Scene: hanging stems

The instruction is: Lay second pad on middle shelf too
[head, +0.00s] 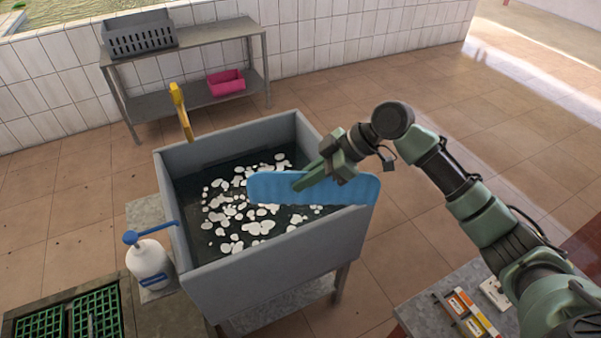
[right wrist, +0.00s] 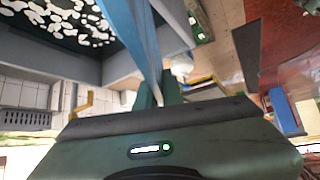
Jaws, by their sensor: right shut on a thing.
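A long blue pad (head: 268,188) with rounded ends is held over the front right part of the grey sink. My right gripper (head: 312,176) is shut on it near its middle. In the right wrist view the pad (right wrist: 146,45) shows nearly edge-on, running up from between the fingers (right wrist: 156,92). A metal rack (head: 197,36) stands against the tiled wall at the back. Its upper shelf bears a grey crate and its lower shelf (head: 165,102) bears a pink bin. I see no other blue pad. My left gripper is out of view.
The grey sink (head: 270,262) holds dark water with many white pieces. A yellow-handled tool (head: 181,112) stands at its back left rim. A white pump bottle (head: 149,262) is at its left. The grey crate (head: 138,36) and pink bin (head: 226,83) occupy parts of the shelves.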

